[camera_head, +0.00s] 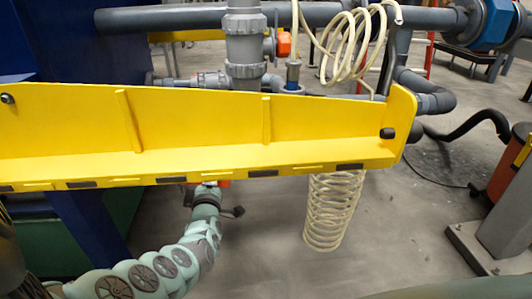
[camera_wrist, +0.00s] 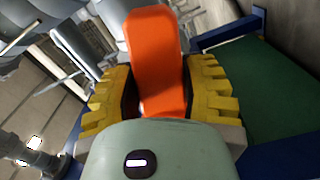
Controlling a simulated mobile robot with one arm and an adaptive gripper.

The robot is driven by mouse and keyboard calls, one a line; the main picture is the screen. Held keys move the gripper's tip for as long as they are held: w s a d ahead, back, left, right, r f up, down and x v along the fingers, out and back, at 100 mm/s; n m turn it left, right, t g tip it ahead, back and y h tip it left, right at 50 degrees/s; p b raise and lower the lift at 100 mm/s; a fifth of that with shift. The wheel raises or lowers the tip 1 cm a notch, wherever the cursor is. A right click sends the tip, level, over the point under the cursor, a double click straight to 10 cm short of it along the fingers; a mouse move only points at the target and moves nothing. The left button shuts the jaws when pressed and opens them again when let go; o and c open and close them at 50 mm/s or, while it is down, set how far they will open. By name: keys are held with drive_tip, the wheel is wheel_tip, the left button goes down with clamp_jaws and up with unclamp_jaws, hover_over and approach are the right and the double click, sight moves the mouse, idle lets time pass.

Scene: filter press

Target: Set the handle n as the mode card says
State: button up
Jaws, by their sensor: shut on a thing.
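An orange handle (camera_wrist: 155,60) stands between the yellow toothed fingers of my gripper (camera_wrist: 160,95) in the wrist view. The fingers are shut on it, one on each side. In the head view my green arm rises from the lower left to below the yellow beam. The beam hides most of my gripper there, and only a sliver of orange shows at its lower edge. No label tells whether the held handle is handle n. No mode card can be made out in either view.
The yellow beam (camera_head: 200,130) crosses in front of grey pipes (camera_head: 243,45). Another orange handle (camera_head: 284,44) sits on the pipework behind it. A cream coiled hose (camera_head: 333,215) hangs below the beam. A dark blue frame (camera_head: 90,225) stands left. Open floor lies right of the coil.

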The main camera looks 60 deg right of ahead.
drive_tip(key=shift+d+r+n+p, duration=0.1)
drive_tip(key=shift+r+n+p, duration=0.2)
drive_tip(key=shift+r+n, duration=0.6)
drive_tip(key=shift+d+r+n+p, duration=0.1)
drive_tip(key=shift+r+n+p, duration=0.15)
drive_tip(key=shift+r+n, duration=0.6)
drive_tip(key=shift+f+n, duration=0.25)
drive_tip(key=shift+f, duration=0.05)
drive_tip(key=o, duration=1)
drive_tip(key=shift+a, duration=0.1)
drive_tip(key=o, duration=0.3)
drive_tip(key=shift+w+f, duration=0.15)
drive_tip(key=shift+o, duration=0.2)
drive_tip(key=shift+f, duration=0.1)
drive_tip(key=p+v, duration=0.4)
drive_tip(key=v, duration=0.3)
drive_tip(key=shift+f, duration=0.1)
